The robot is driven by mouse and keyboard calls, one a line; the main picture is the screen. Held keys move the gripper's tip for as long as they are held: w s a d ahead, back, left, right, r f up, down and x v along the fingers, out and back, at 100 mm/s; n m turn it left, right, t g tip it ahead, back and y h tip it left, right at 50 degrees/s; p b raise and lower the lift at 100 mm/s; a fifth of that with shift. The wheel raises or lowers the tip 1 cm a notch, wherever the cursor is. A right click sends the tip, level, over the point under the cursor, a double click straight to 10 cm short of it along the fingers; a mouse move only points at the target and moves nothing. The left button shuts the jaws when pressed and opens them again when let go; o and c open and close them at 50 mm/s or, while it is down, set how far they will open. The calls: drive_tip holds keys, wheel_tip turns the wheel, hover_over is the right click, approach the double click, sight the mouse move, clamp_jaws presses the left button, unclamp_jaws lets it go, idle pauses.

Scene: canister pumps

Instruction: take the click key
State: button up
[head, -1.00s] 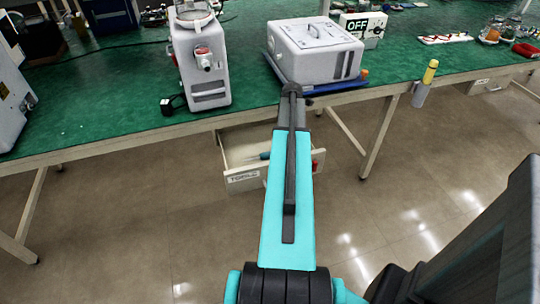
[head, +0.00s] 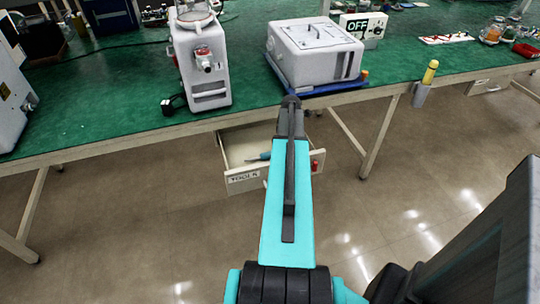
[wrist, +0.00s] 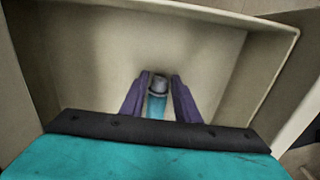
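An open drawer (head: 243,183) under the bench has a label on its front. A tool with a teal part (head: 262,156) lies in it, left of my arm. In the wrist view a teal cylinder with a grey end (wrist: 158,104) lies or stands between the two purple fingers of my gripper (wrist: 160,97). It may be the click key; I cannot tell if it is the same teal tool. The fingers are apart on either side of it, with no clear contact. In the head view my arm hides the gripper.
The drawer walls (wrist: 270,75) surround the fingers closely. A red item (head: 317,166) shows at the drawer's right side. Above, the green bench (head: 120,95) holds a white pump (head: 202,70) and a white box unit (head: 315,55). A yellow-topped bottle (head: 430,72) hangs in a holder at the bench edge.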

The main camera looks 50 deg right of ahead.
idle(0.4)
clamp_jaws()
drive_tip(key=shift+r, duration=0.1)
wheel_tip(320, 180, up, 10)
drive_tip(key=shift+b, duration=0.3)
idle(0.5)
idle(0.4)
